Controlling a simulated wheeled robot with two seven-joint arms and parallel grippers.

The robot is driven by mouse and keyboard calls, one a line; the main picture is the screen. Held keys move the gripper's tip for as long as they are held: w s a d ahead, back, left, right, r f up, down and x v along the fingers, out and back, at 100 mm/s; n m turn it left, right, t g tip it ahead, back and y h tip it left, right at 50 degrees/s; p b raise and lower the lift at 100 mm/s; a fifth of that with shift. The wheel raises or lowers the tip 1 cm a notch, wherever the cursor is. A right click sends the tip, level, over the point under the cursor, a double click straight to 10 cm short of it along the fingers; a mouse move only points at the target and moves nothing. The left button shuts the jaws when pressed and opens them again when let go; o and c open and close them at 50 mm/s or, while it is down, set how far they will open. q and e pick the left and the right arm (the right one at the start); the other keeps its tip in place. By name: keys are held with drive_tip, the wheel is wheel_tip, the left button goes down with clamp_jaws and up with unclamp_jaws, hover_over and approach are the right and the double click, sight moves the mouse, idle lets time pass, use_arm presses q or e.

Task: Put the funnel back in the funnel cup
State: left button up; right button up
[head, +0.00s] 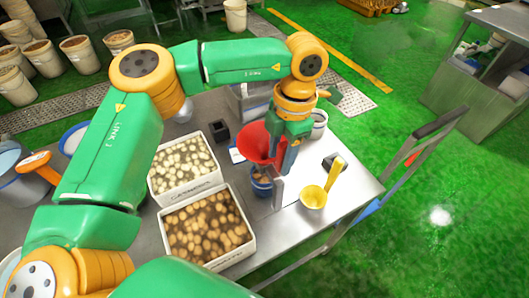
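The red funnel (253,142) is at my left gripper (284,172), near the right part of the metal table. Its wide mouth faces up and to the left, so it looks tilted. The gripper points down and appears shut on the funnel's side; the fingertips are partly hidden against it. A small blue cup (261,188) with something brown inside stands just below the funnel. I cannot tell whether the funnel touches it. A grey cup (319,128) stands behind the gripper to the right. I cannot tell which is the funnel cup. My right gripper is not in view.
Two white crates of potato-like pieces (246,252) (214,181) stand to the left. A black box (219,131) is behind. A metal rail (395,178) runs past the table's right edge.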

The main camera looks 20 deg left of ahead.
use_arm(q)
drive_tip(key=shift+s+r, duration=0.1)
drive_tip(key=shift+s, duration=0.1)
clamp_jaws()
drive_tip(key=shift+w, duration=0.1)
idle(0.9)
